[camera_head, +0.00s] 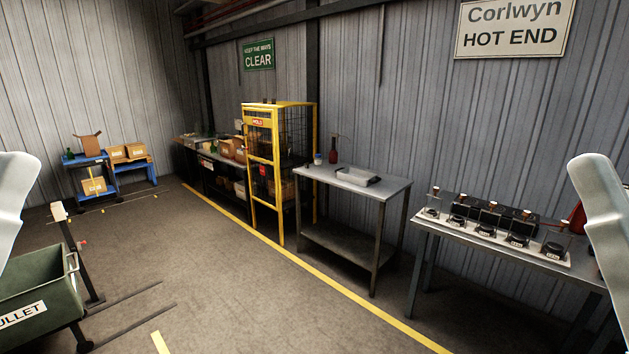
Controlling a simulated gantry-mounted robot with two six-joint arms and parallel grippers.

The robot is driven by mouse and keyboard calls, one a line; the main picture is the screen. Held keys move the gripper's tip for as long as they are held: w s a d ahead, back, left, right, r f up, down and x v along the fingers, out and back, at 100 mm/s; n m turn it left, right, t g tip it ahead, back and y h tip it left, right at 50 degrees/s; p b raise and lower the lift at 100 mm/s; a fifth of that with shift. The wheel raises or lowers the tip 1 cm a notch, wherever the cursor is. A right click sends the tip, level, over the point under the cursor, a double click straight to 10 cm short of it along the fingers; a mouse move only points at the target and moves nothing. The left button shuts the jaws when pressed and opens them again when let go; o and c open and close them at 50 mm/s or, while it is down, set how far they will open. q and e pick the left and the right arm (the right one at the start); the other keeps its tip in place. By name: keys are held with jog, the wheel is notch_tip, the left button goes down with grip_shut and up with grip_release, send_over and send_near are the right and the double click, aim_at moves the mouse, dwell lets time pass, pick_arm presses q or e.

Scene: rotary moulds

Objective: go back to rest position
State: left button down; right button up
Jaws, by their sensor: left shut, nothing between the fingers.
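A pale link of my left arm (14,198) shows at the left edge. My left gripper is shut and empty; its fingers cannot be made out clearly at that edge. A pale link of my right arm (603,215) shows at the right edge, and the right gripper is out of the picture. Neither visible arm link touches anything that I can see.
A green cullet bin (40,290) stands at lower left. At right, a bench (425,229) carries several moulds. A steel table (392,187) and yellow cage (261,155) stand along the wall. Blue carts (90,173) hold boxes at the back. The middle floor is clear.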

notch_tip(320, 180, up, 34)
jog(key=p, duration=3.1)
jog(key=shift+r, duration=0.25)
